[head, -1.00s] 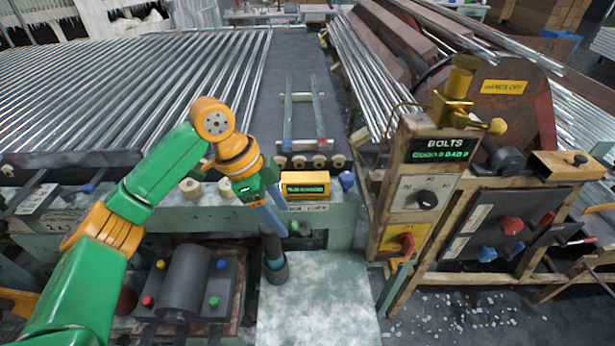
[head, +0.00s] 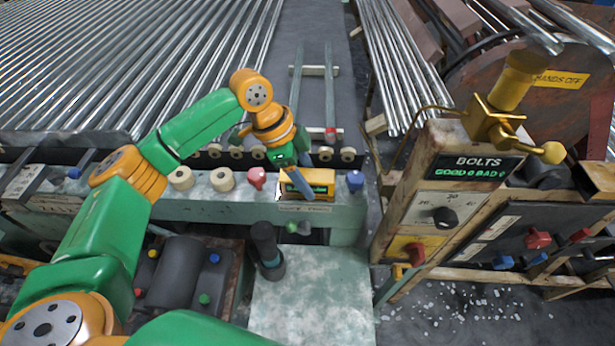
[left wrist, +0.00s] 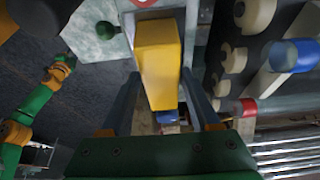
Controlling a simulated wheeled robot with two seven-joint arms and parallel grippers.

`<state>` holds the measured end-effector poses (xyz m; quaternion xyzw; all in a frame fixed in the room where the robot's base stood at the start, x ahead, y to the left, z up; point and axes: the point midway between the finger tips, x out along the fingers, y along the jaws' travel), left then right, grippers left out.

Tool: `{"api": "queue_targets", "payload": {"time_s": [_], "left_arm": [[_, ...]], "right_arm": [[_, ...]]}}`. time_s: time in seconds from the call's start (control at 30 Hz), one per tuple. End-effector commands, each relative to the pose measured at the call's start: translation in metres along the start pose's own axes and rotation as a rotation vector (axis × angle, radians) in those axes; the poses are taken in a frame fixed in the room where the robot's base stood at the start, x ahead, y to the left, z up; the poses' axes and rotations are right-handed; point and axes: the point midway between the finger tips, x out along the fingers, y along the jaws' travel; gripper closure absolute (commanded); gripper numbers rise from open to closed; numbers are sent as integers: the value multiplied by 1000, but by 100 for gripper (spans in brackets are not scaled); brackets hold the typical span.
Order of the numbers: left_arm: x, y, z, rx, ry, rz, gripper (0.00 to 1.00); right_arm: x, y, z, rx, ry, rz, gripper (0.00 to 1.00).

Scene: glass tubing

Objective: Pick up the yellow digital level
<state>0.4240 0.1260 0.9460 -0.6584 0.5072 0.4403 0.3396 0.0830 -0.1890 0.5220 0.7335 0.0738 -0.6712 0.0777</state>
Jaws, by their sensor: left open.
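The yellow digital level (head: 322,176) rests on the pale green bench ledge, its dark display with green characters facing me. My left gripper (head: 297,184) is over its left part, fingers pointing down. In the left wrist view the level (left wrist: 158,62) shows as a yellow block between the two open fingers of my left gripper (left wrist: 160,88). Contact with the fingers cannot be told. My right arm shows small at the left of that view, with its gripper end (left wrist: 67,60) too small to read.
A red knob (head: 257,178) stands left of the level and a blue knob (head: 355,181) right of it. Pale rollers (head: 222,180) lie further left. Behind are metal tubes (head: 330,95) on supports. The control post (head: 440,200) rises at the right.

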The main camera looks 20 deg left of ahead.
Motion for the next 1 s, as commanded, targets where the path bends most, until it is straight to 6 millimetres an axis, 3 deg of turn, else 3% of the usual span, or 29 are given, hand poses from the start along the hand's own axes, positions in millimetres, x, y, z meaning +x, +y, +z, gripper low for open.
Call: {"api": "queue_targets", "payload": {"time_s": [1.0], "left_arm": [[5,0,2,0,1,-1,38]], "right_arm": [[-7,0,-3,0,5,0,50]]}}
